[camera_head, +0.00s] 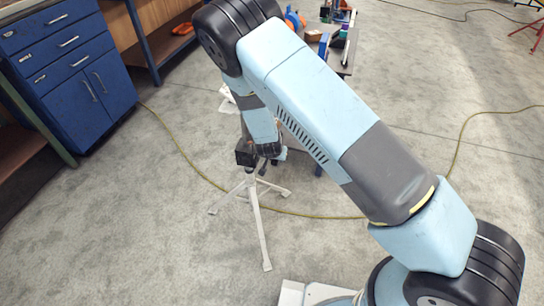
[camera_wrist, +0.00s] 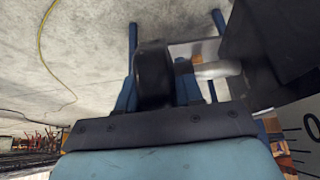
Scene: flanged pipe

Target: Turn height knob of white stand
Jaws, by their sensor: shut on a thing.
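The white stand (camera_head: 258,225) stands on the concrete floor on spread tripod legs, near the middle of the head view. In the wrist view, my gripper (camera_wrist: 203,72) has dark fingers at either side of a pale shaft-like part of the stand (camera_wrist: 215,69). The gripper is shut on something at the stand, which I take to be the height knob. The knob's outline is hidden by the dark fingers, so its turn angle cannot be told.
A blue drawer cabinet (camera_head: 70,60) stands at the upper left. A cluttered bench (camera_head: 340,50) is behind my arm. A yellow-green cable (camera_head: 185,150) runs across the floor behind the stand.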

